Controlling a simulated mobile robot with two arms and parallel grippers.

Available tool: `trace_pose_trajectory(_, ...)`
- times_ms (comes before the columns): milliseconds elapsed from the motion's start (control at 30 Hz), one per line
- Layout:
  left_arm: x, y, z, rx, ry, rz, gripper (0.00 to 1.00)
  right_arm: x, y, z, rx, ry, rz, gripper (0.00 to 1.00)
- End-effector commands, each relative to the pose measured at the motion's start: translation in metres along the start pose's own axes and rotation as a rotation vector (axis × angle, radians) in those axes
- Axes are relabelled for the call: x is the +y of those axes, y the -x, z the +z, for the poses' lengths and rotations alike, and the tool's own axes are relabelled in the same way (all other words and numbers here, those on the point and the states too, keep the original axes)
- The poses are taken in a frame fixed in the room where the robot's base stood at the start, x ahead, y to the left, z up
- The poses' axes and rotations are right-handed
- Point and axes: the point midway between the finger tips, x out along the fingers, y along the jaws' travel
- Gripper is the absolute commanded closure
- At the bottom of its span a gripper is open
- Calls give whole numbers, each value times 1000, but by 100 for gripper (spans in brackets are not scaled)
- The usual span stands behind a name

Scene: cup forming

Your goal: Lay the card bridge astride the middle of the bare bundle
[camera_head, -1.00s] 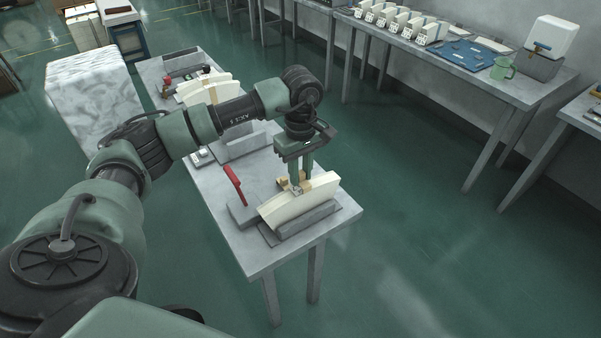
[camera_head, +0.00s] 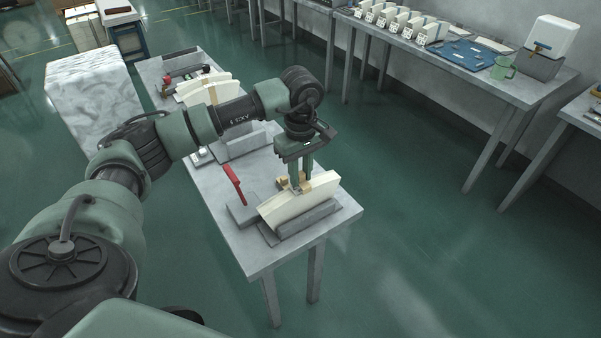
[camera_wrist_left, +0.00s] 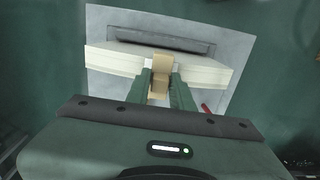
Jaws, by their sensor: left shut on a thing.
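The bare bundle (camera_head: 288,210) is a long cream stack standing on edge in a grey cradle (camera_head: 308,220) on the near end of the table. It also shows in the left wrist view (camera_wrist_left: 112,63). The tan card bridge (camera_wrist_left: 162,64) lies across the bundle's middle in the wrist view, with a part between my fingers. My left gripper (camera_wrist_left: 160,86) is shut on the card bridge, directly over the bundle. In the head view the fingers (camera_head: 301,180) partly hide the card. I cannot tell whether the bridge rests fully on the bundle. My right gripper is not in view.
Another cream bundle (camera_head: 205,88) stands farther back on the same table (camera_head: 228,240).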

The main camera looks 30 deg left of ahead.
Motion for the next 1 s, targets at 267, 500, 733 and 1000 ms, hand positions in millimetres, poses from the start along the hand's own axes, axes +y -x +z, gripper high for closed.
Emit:
trace_pose_trajectory(267,0,-5,0,0,0,0,100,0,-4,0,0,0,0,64)
trace_pose_trajectory(500,0,-8,0,0,0,0,100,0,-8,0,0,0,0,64)
trace_pose_trajectory(733,0,-12,0,0,0,0,100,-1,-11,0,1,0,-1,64)
trace_pose_trajectory(1000,0,-16,0,0,0,0,100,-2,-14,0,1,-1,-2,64)
